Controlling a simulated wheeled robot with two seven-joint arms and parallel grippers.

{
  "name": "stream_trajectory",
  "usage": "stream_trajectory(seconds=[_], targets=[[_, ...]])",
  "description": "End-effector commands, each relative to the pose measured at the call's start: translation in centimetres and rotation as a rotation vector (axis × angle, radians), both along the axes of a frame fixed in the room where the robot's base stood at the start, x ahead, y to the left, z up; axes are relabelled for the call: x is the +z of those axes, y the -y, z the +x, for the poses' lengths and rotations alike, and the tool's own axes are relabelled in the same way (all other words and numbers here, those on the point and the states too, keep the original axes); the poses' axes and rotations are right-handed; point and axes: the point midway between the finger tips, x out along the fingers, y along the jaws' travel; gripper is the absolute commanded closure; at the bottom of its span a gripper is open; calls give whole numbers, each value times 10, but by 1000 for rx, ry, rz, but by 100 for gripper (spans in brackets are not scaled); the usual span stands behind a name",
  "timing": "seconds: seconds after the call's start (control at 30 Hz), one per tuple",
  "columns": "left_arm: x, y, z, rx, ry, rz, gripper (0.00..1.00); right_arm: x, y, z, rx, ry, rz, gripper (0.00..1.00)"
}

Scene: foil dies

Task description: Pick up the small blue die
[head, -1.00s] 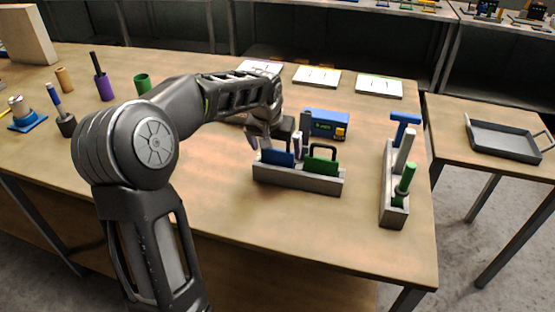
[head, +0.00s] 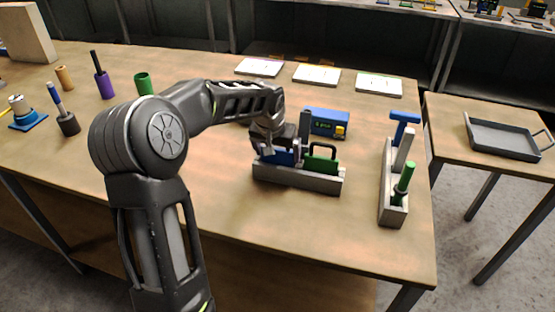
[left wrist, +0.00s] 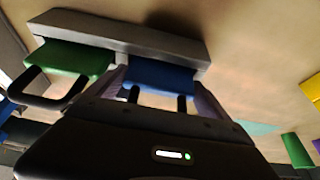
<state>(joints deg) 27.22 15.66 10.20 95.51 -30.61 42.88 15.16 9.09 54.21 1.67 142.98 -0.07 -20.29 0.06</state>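The small blue die (head: 280,156) stands in the left part of a grey rack (head: 297,178), and it also shows in the left wrist view (left wrist: 160,76). Its handle is mostly hidden by my gripper in the head view; two dark handle posts show in the left wrist view. My left gripper (head: 281,149) is open above the rack. Its fingers (left wrist: 160,95) stand apart, one at each side of the blue die. I cannot tell whether they touch it. My right gripper is not in view.
A green die (head: 320,163) with a black handle stands right beside the blue one in the rack. A blue box (head: 328,124) is behind. A second rack (head: 393,212) with upright tools is at the right. The table front is clear.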

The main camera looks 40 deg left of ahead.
Motion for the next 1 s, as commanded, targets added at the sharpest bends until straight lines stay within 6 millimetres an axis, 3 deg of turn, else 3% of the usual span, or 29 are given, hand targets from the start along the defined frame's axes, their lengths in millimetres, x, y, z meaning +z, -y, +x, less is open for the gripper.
stream_trajectory(seconds=[0.83, 1.0], targets=[[0, 0, 0, 0, 0, 0, 79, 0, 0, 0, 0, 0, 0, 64], [1, 0, 1, 0, 3, 1, 79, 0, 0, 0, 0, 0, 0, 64]])
